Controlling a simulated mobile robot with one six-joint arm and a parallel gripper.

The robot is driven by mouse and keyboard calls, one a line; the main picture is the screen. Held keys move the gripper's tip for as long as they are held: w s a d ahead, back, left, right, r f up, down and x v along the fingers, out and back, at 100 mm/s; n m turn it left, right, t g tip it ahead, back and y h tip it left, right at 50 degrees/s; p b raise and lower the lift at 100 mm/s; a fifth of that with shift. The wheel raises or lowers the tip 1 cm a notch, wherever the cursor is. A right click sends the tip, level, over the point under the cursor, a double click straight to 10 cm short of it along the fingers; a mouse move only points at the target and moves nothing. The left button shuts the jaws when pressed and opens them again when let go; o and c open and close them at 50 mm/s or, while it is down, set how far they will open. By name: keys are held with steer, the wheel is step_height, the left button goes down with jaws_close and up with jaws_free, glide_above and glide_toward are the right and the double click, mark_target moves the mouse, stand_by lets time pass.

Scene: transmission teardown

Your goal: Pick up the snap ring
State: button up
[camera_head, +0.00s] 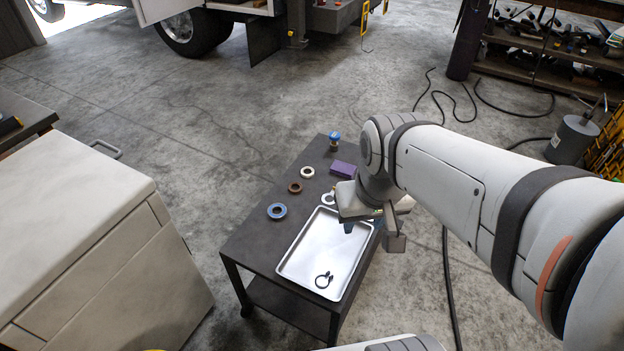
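The snap ring (323,281) is a thin dark open ring with small lugs. It lies flat in the near part of a shiny metal tray (291,266) on a dark cart. My gripper (348,228) hangs over the far right part of the tray, away from the ring and farther back than it. The fingers are small and partly hidden by the gripper body, so I cannot tell whether they are open or shut.
The dark cart (245,242) also carries a blue ring (277,211), a brown ring (295,187), a white ring (307,172), a purple block (342,168) and a blue-capped jar (334,141). A pale cabinet (90,230) stands left, with floor between.

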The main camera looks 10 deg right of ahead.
steer(key=w+a+f+n+g+b, duration=0.1)
steer(key=w+f+b, duration=0.4)
steer(key=f, duration=0.4)
steer(key=w+a+f+n+g+b, duration=0.15)
steer(key=w+f+b, duration=0.35)
steer(key=f, duration=0.5)
steer(key=n+b, duration=0.3)
steer(key=b, duration=0.5)
glide_above(329, 273)
step_height(329, 273, down, 20)
steer(key=shift+a+r, duration=0.15)
steer(key=shift+r, duration=0.1)
step_height(329, 273, down, 6)
steer(key=shift+s+r+b, duration=0.1)
steer(key=shift+r+b, duration=0.15)
steer(key=shift+b, duration=0.75)
steer(key=shift+r, duration=0.1)
jaws_close()
